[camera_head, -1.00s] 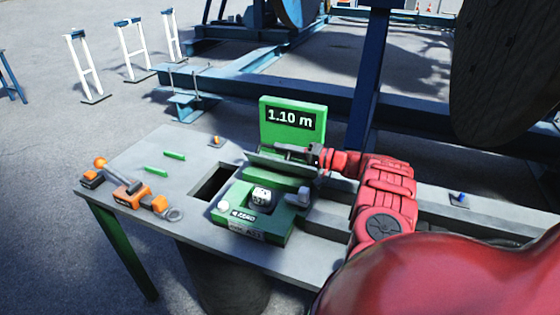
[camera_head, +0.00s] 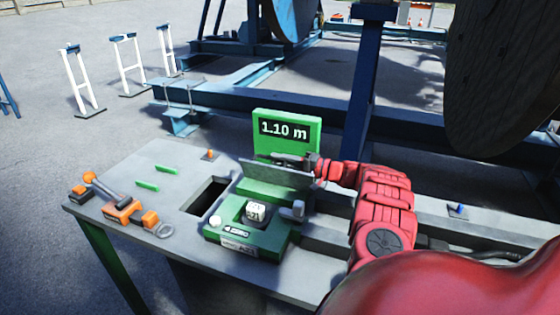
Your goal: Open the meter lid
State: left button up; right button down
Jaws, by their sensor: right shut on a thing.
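The green meter (camera_head: 232,234) sits on the grey table, with a white roller (camera_head: 256,212) in its open middle. Its grey lid (camera_head: 262,173) stands raised, near upright, at the back of the meter, in front of the green display reading 1.10 m (camera_head: 286,131). My right gripper (camera_head: 286,160) is at the lid's top edge, shut on it; the fingertips are small and partly hard to see. My left gripper is not in view.
An orange and grey tool (camera_head: 120,210) lies at the table's left. Two green bars (camera_head: 147,186) and a rectangular opening (camera_head: 207,197) lie between it and the meter. A grey knob (camera_head: 297,210) stands at the meter's right side. A blue post (camera_head: 364,90) rises behind.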

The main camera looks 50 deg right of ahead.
jog(key=c, duration=0.8)
grip_release()
jog(key=shift+c, duration=0.2)
jog(key=shift+s, duration=0.1)
jog(key=v, duration=1.7)
jog(key=shift+s+d, duration=0.1)
